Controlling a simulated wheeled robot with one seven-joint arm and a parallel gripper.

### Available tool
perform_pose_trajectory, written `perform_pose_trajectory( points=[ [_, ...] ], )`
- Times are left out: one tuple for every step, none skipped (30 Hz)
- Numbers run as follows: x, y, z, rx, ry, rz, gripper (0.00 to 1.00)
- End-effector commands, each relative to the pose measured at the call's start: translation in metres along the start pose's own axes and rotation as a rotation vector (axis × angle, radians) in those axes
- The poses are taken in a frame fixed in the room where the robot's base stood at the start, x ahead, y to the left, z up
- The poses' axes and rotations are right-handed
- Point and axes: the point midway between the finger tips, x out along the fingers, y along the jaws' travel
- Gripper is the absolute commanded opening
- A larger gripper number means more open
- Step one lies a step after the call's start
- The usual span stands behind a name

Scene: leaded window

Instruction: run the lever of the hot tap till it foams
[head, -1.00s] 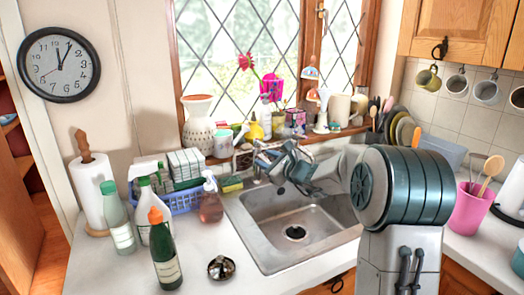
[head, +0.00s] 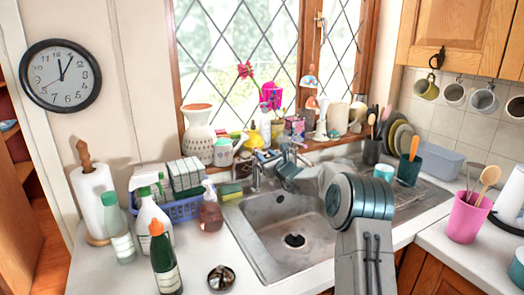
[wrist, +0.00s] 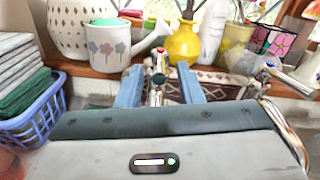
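The hot tap (wrist: 157,78), chrome with a red mark on top, stands between my gripper's two blue fingers in the wrist view. It also shows at the back left of the sink in the head view (head: 256,177). My gripper (wrist: 160,88) is open, with a finger on each side of the tap and a visible gap to each. In the head view my gripper (head: 268,158) is small and partly merges with the taps behind. The steel sink (head: 262,240) shows bare metal and its drain; no foam is visible in it. The tap's lower part is hidden by my gripper.
A second chrome tap (wrist: 267,73) stands to the right. A floral watering can (wrist: 108,45), a yellow vase (wrist: 184,45) and bottles crowd the sill behind. A blue basket (wrist: 35,115) is on the left. The counter beside the sink (head: 215,250) is partly clear.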

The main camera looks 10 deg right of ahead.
Motion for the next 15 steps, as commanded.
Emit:
perform_pose_trajectory(
  points=[
    [0.008,0.001,0.002,0.001,0.000,0.001,0.34],
    [0.012,0.001,0.001,0.001,0.001,0.002,0.34],
    [0.017,0.001,0.002,0.000,0.000,0.001,0.34],
    [0.019,0.001,0.002,0.000,0.000,0.001,0.34],
    [0.022,0.000,0.001,0.000,0.000,0.001,0.34],
    [0.026,0.000,0.001,0.000,0.001,0.001,0.34],
    [0.028,0.000,0.001,0.000,0.000,0.001,0.34],
    [0.030,0.001,0.001,0.000,0.000,0.001,0.34],
    [0.032,0.001,0.001,0.000,0.001,0.001,0.34],
    [0.034,0.001,0.001,-0.001,0.000,0.001,0.34],
    [0.035,0.001,0.001,-0.001,0.000,0.001,0.34],
    [0.036,0.001,0.000,-0.001,0.000,0.001,0.34],
    [0.036,0.001,0.000,-0.001,0.000,0.001,0.34],
    [0.037,0.001,0.000,-0.001,0.000,0.001,0.34],
    [0.037,0.001,0.000,-0.001,0.000,0.001,0.34]
  ],
)
